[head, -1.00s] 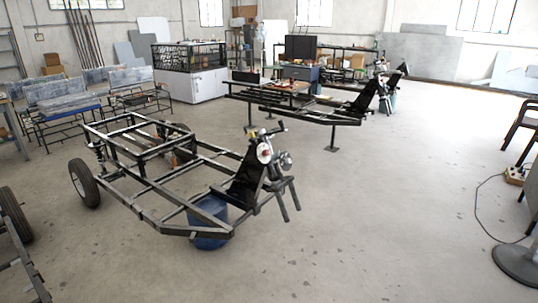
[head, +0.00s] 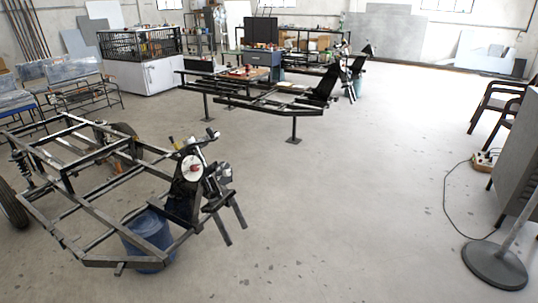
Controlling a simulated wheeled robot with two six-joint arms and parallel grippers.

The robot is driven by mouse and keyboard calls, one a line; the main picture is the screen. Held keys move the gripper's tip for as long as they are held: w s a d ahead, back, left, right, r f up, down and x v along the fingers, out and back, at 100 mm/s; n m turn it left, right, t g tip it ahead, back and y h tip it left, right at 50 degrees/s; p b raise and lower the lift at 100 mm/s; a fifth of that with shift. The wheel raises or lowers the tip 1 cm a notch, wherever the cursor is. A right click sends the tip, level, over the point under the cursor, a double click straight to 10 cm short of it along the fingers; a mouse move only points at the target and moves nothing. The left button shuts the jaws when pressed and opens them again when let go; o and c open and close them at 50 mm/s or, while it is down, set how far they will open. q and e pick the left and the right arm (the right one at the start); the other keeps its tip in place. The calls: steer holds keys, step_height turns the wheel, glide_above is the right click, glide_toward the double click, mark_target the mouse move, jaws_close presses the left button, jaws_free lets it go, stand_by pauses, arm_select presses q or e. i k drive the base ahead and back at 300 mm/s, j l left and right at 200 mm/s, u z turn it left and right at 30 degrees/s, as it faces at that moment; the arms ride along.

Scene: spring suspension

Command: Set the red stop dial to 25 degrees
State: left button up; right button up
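A round white dial with a red centre (head: 193,168) sits on the steering head of a black vehicle frame (head: 65,218) at the left in the head view. It is small here, and its angle and markings cannot be read. The dial faces roughly toward me. Neither of my grippers shows in this view.
A blue bucket (head: 148,236) stands under the near frame. A second frame on stands (head: 270,100) is further back. A round-based pole stand (head: 494,266), a grey cabinet (head: 510,150) and a loose cable are at the right. The middle floor is clear.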

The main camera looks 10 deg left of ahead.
mark_target(193, 167)
steer(key=i+l, duration=0.15)
steer(key=i, duration=0.4)
steer(key=i+l+u, duration=0.1)
steer(key=i, duration=0.45)
steer(key=i+l+u, duration=0.1)
steer(key=i+l, duration=0.15)
steer(key=i, duration=0.3)
